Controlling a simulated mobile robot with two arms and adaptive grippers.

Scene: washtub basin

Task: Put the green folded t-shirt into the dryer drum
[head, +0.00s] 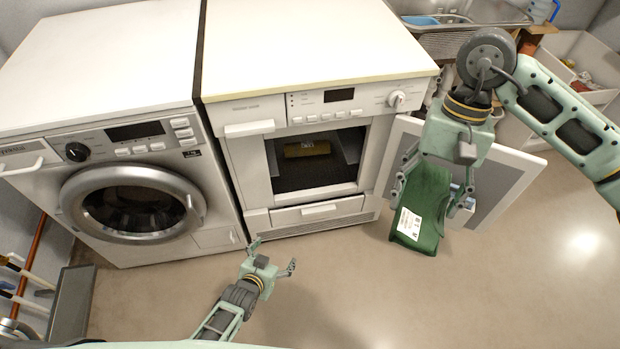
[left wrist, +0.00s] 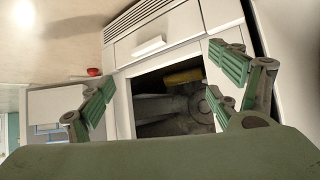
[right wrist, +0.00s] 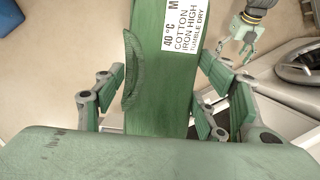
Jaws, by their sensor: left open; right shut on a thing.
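The green folded t-shirt (head: 427,203) with a white care label hangs in my right gripper (head: 432,188), in front of the open dryer door at the right. It also fills the middle of the right wrist view (right wrist: 160,70), between the fingers. The dryer (head: 330,110) stands open, and its dark drum (head: 312,175) shows a yellow item (head: 307,149) inside. My left gripper (head: 270,256) is open and empty, low in front of the dryer. The left wrist view shows the drum opening (left wrist: 165,110) between its spread fingers.
The dryer door (head: 505,175) is swung open to the right, partly behind my right gripper and the shirt. A washing machine (head: 120,190) with its round door shut stands left of the dryer. A sink (head: 470,14) is at the back right. The floor in front is clear.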

